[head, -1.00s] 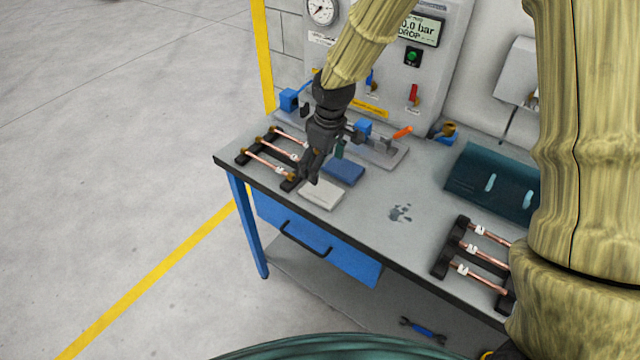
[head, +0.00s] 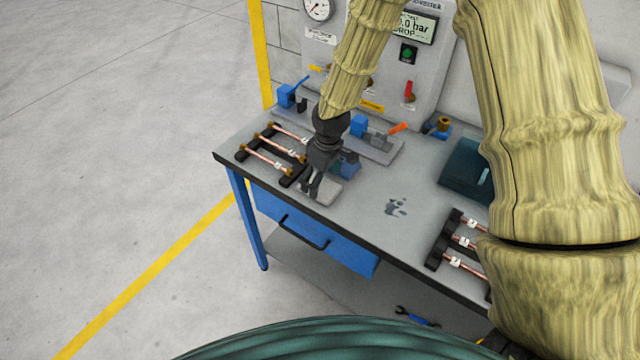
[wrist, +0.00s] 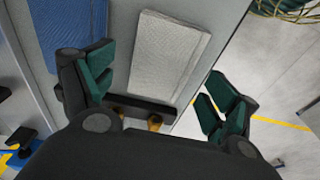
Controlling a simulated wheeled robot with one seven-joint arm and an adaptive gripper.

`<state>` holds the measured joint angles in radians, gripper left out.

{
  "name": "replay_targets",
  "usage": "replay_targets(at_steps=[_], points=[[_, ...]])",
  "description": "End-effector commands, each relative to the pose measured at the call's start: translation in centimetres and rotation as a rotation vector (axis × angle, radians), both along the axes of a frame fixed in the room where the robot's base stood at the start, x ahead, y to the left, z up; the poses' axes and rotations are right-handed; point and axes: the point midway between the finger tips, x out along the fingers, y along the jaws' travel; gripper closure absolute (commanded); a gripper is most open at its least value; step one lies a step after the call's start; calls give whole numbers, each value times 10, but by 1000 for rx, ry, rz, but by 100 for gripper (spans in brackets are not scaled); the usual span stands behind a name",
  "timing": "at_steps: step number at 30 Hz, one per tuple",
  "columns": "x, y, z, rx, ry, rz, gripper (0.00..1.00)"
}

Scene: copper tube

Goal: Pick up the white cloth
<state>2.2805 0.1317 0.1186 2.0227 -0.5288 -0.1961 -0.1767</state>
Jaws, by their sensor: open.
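The white cloth (head: 322,192) lies flat and folded near the front edge of the workbench, partly hidden behind my gripper in the head view. In the wrist view the white cloth (wrist: 168,56) is a pale textured rectangle beyond and between the fingers. My gripper (head: 312,190) points down over the cloth. Its fingers with green pads stand wide apart in the wrist view (wrist: 160,98), with nothing between them. I cannot tell the exact height above the cloth.
A blue cloth (wrist: 62,32) lies beside the white one. A black rack with copper tubes (head: 268,152) stands left, another rack (head: 458,242) right. A fixture with blue clamps (head: 360,126) is behind. The bench's front edge (head: 330,222) is close. Bench middle is mostly clear.

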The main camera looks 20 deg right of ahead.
Motion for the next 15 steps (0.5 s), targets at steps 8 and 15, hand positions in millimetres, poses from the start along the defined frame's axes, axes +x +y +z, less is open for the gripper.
replay_targets(at_steps=[8, 15], points=[[1, 1, -20, -1, 2, 1, 12], [2, 2, -24, -1, -1, 1, 12]])
